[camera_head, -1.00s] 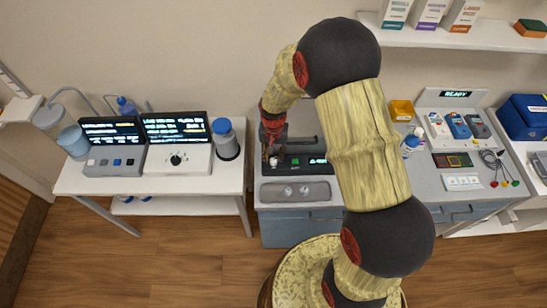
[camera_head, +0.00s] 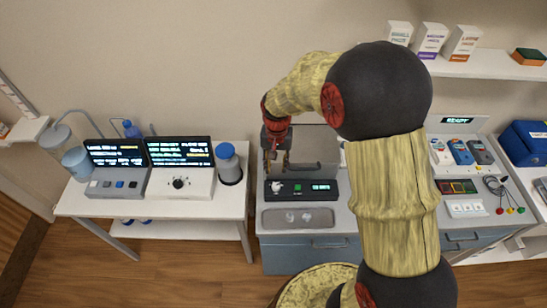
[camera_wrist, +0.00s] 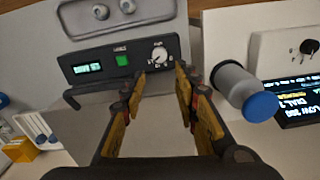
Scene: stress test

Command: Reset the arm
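My arm reaches up and bends over to the left in the head view, with my gripper (camera_head: 277,160) pointing down above the grey device with the dark control panel (camera_head: 300,190). In the wrist view my gripper (camera_wrist: 160,80) has its two yellow fingers spread apart with nothing between them. The dark panel (camera_wrist: 105,66) with a green button, a white knob and a small display lies beyond the fingertips. The fingertips appear close to the panel, but I cannot tell the exact gap.
A grey bottle with a blue cap (camera_head: 228,163) stands left of my gripper on the white table (camera_head: 105,206), beside two consoles with lit screens (camera_head: 180,152). A shelf (camera_head: 490,67) with boxes is at the upper right. A blue case (camera_head: 525,145) sits at the far right.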

